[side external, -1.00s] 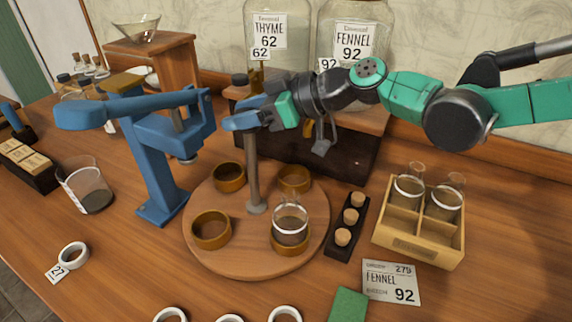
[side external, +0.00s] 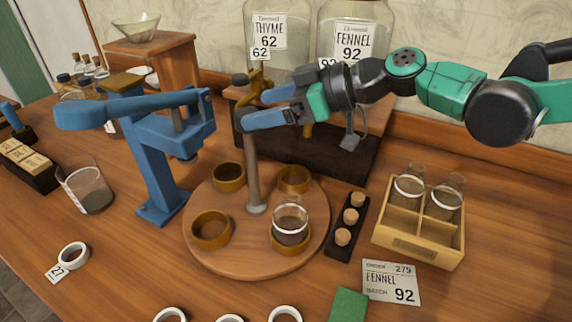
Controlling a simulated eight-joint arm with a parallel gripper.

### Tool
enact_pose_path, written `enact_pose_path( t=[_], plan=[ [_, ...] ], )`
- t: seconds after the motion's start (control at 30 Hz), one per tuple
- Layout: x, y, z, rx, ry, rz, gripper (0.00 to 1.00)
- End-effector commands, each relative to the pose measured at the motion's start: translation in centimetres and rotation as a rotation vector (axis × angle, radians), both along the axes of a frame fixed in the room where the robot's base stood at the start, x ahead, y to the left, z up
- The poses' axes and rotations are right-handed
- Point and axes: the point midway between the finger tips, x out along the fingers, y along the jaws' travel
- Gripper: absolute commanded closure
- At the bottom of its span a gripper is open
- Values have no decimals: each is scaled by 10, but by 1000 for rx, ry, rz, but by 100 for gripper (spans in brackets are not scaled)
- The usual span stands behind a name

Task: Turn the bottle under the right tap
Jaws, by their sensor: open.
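A glass bottle with a white band and dark contents (side external: 290,225) stands upright in the front-right ring of the round wooden turntable (side external: 225,262). The other three brown rings are empty. A grey post (side external: 253,180) rises from the turntable's middle. My gripper (side external: 246,121), with blue fingers, is open at the top of the post; I cannot tell whether it touches it. The left brass tap (side external: 257,86) shows below the thyme jar (side external: 270,60). The right tap (side external: 308,129), below the fennel jar (side external: 350,75), is mostly hidden by my gripper.
A blue press (side external: 155,150) stands left of the turntable. To the right are a dark rack with corks (side external: 338,254), a wooden crate with two glass bottles (side external: 410,247) and a fennel card (side external: 391,283). White rings and a green block (side external: 348,305) lie along the front.

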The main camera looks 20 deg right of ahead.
Motion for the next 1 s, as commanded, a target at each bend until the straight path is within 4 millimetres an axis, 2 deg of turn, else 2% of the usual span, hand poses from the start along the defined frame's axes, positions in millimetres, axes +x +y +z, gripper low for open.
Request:
enact_pose_path(
  t=[0.2, 0.47, 0.63, 0.73, 0.77, 0.9, 1.0],
  plan=[
    [-9, -13, 6, 0, 0, -1, 22],
    [-9, -14, 7, -1, -1, 0, 22],
    [-9, -14, 12, -1, -1, -1, 68],
    [-9, -14, 27, -1, -1, -1, 96],
    [-10, -14, 33, -1, -1, -1, 100],
    [-10, -14, 61, -1, -1, -1, 100],
    [-24, -33, 59, -177, -63, 60, 100]
  ],
)
